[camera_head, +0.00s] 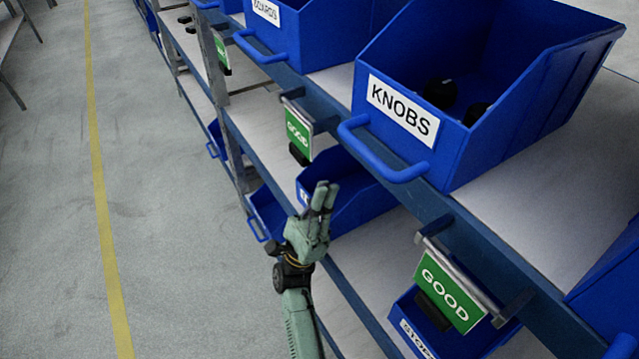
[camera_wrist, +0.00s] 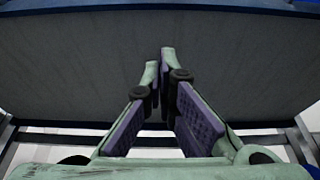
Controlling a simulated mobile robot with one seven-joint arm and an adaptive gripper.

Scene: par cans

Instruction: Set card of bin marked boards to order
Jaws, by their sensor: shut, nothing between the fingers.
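The bin marked BOARDS (camera_head: 330,35) is a blue bin on the upper shelf, cut off at the top edge of the head view. A green card reading GOOD (camera_head: 298,130) hangs on the shelf's front rail, between the BOARDS and KNOBS bins. Another green card (camera_head: 222,50) hangs to the left of BOARDS, its word hard to read. I cannot tell for certain which card belongs to BOARDS. My gripper (camera_head: 325,197) is shut and empty, below and slightly right of the middle GOOD card, apart from it. In the wrist view my gripper (camera_wrist: 162,62) has its fingertips together.
A blue bin marked KNOBS (camera_head: 480,100) holds dark knobs. A GOOD card (camera_head: 449,290) hangs at lower right. Blue bins (camera_head: 350,195) stand on the lower shelf. A dark surface (camera_wrist: 240,60) fills the upper wrist view. The floor (camera_head: 170,230) at left is clear.

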